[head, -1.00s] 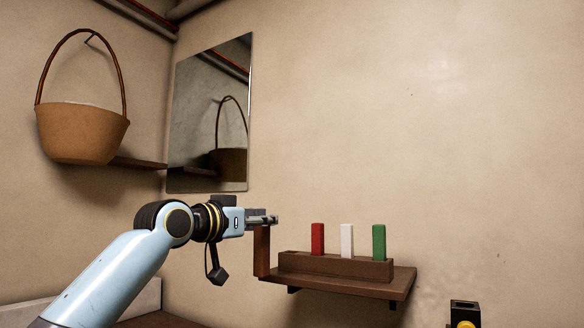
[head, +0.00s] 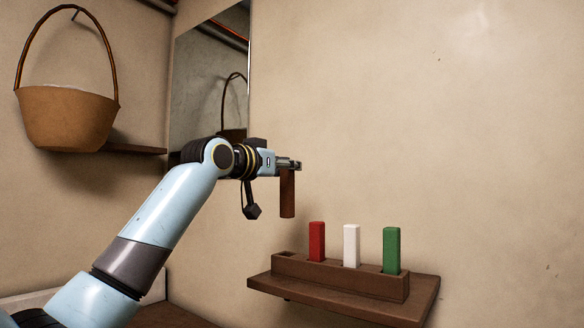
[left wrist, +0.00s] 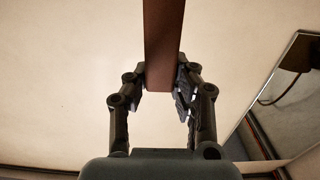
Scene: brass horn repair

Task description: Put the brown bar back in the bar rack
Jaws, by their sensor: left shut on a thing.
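The brown bar (head: 287,195) hangs upright from my left gripper (head: 292,165), which is shut on its top end. In the left wrist view the brown bar (left wrist: 164,40) sits between the two fingers of the left gripper (left wrist: 162,88). The bar rack (head: 340,277) is a dark wooden block below and to the right of the bar. The bar's lower end is above the rack and apart from it. An empty slot (head: 286,255) shows at the rack's left end. A red bar (head: 317,242), a white bar (head: 351,246) and a green bar (head: 391,250) stand in the rack. My right gripper is not in view.
The rack rests on a wooden wall shelf (head: 425,290). A mirror (head: 200,95) hangs on the wall behind my left arm. A basket (head: 67,118) hangs at the upper left by a small shelf (head: 135,149). The wall right of the rack is clear.

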